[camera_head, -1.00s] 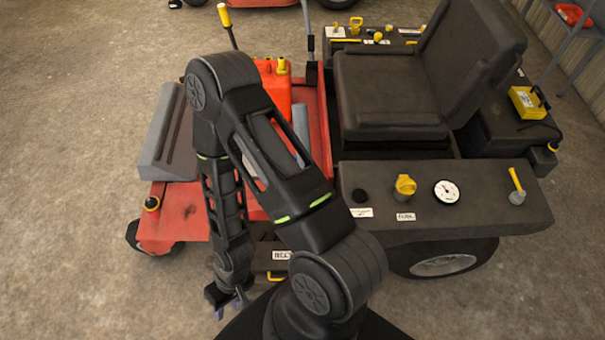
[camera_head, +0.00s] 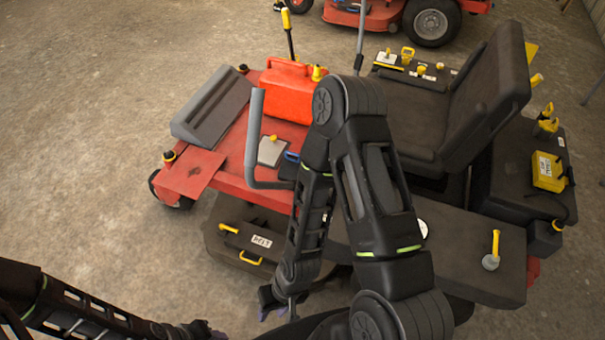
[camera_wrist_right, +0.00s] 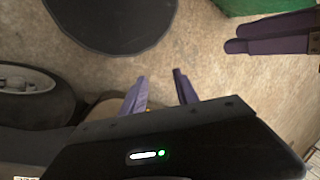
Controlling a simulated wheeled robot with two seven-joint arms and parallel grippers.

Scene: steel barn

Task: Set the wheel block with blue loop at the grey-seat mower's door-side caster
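The mower with the dark grey seat (camera_head: 424,115) has a red deck (camera_head: 232,180). A front caster (camera_head: 172,196) shows at its near left corner; which caster is door-side I cannot tell. A small blue loop (camera_head: 291,157) shows on the deck beside a grey plate, partly behind my right arm; the block under it is not clear. My right gripper (camera_head: 274,303) is low beside the mower. In the right wrist view it (camera_wrist_right: 160,88) is open with nothing between its fingers. My left gripper (camera_head: 212,332) is at the bottom edge; its purple fingers (camera_wrist_right: 268,38) also show in the wrist view.
A red can (camera_head: 288,90), a grey wedge (camera_head: 212,105) and a bent grey bar (camera_head: 255,140) are on the mower. Another red mower (camera_head: 385,14) stands behind. The floor at left is clear.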

